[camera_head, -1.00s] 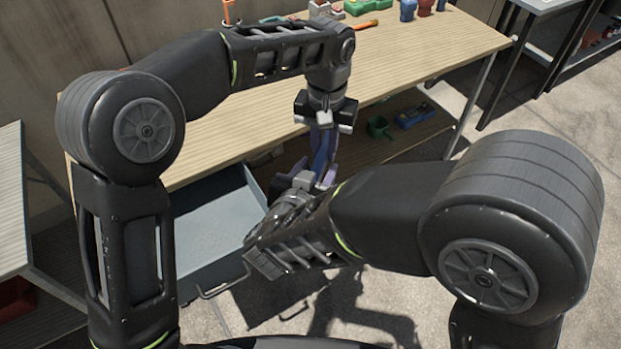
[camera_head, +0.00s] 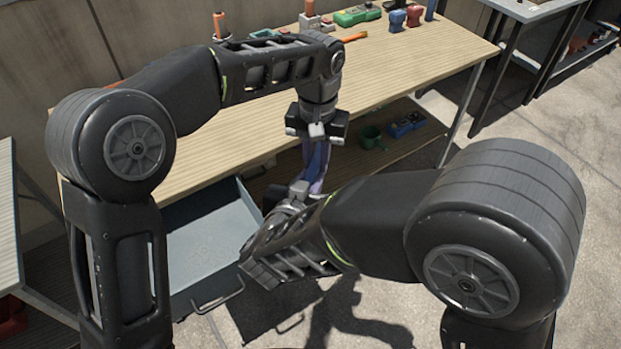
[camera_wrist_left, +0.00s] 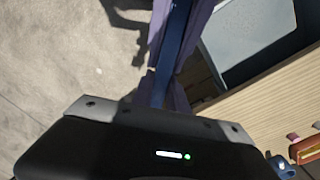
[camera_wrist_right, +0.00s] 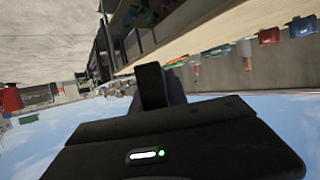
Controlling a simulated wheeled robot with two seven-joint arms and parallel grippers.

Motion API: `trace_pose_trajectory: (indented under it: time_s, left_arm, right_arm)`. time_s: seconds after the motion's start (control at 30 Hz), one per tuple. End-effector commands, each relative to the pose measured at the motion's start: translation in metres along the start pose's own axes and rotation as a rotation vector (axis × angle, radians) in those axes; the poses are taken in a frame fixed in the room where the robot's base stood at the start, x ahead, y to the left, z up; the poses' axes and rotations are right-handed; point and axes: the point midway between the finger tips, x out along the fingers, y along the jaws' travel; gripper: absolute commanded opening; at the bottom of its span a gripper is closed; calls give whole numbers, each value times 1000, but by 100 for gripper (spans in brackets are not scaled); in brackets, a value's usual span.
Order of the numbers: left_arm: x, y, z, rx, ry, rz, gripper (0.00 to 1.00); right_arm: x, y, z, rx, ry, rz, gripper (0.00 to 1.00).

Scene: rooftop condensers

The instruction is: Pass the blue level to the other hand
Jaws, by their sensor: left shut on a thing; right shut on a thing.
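The blue level (camera_wrist_left: 172,45) is a long narrow blue bar. It runs away from the left wrist camera between the purplish fingers of my left gripper (camera_wrist_left: 168,75). In the head view the level (camera_head: 319,163) hangs roughly upright in front of the bench, with my left gripper (camera_head: 316,145) shut on its upper part. My right gripper (camera_head: 305,187) is shut on its lower part from below. The right forearm and the fingers hide much of the lower end.
A wooden workbench (camera_head: 235,140) stands behind, with several tools and small items along its back. A green mug (camera_head: 372,137) and a blue device (camera_head: 406,125) lie on its lower shelf. A grey open drawer (camera_head: 215,240) juts out at left. Bare floor is at right.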

Motion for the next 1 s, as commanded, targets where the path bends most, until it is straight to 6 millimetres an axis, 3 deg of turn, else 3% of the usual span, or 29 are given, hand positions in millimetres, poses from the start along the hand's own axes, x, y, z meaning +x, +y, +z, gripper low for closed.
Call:
trace_pose_trajectory:
  time_s: [0.27,0.3,0.6,1.0]
  left_arm:
    - [0,0,0,1,1,0,0]
    - [0,0,0,1,1,0,20]
    - [0,0,0,1,0,0,44]
    - [-8,0,-1,1,2,0,44]
  right_arm:
    - [0,0,0,0,0,0,0]
    - [0,0,0,0,1,-1,0]
    - [0,0,0,0,1,0,0]
    - [0,0,0,0,1,0,0]
